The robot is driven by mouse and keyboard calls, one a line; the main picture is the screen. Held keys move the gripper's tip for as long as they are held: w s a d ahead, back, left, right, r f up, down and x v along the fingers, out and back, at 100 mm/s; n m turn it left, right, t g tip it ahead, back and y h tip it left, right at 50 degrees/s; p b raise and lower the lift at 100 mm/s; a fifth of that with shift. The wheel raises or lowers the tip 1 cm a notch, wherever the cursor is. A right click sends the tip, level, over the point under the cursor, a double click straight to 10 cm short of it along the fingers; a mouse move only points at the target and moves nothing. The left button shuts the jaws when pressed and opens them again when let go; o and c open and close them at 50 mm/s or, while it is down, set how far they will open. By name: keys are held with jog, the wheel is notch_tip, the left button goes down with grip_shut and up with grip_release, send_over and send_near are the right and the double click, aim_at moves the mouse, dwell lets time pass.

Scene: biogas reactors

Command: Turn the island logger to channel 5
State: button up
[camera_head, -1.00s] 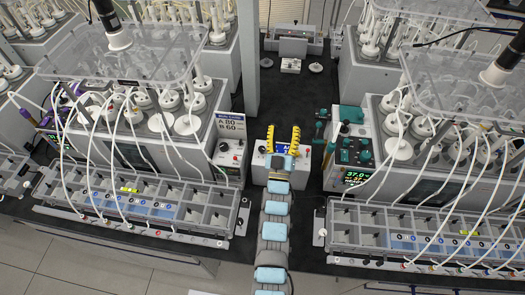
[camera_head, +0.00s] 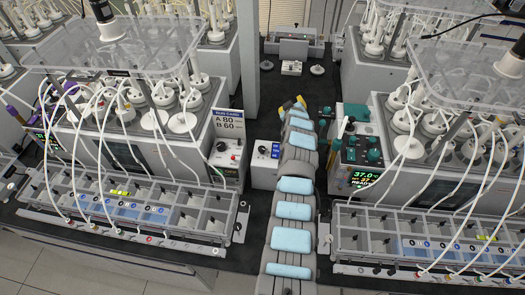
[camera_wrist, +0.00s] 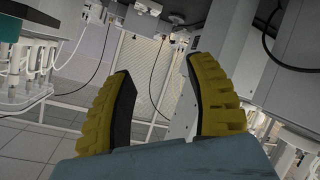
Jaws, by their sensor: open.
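A small pale box (camera_head: 264,172) with a blue-and-white label (camera_head: 275,151) and a dark knob (camera_head: 262,149) stands on the dark bench between the two reactor units; it may be the island logger. I cannot read its channel marks or the knob's setting. My arm covers its right side. My gripper (camera_head: 292,104) is beyond and above the box in the head view, with yellow fingertips partly hidden by the wrist. The wrist view shows the gripper (camera_wrist: 160,65) open, its yellow-and-black fingers spread with nothing between them. The box does not show clearly in the wrist view.
Trays with tubes line the front.

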jog(key=n+g+b, duration=0.1)
jog(key=g, duration=0.1)
notch_tip(320, 180, up, 10)
jog(key=f+n+g+y+b, duration=0.1)
jog(key=n+g+y+b, duration=0.4)
jog(key=n+g+b, duration=0.4)
send_over(262, 148)
jog(key=s+d+p, duration=0.1)
jog(key=s+d, duration=0.1)
jog(key=d, duration=0.5)
jog(key=m, duration=0.2)
jog(key=shift+g, duration=0.4)
jog(key=b+x, duration=0.1)
jog(key=x, duration=1.6)
jog(key=shift+a, duration=0.1)
grip_shut()
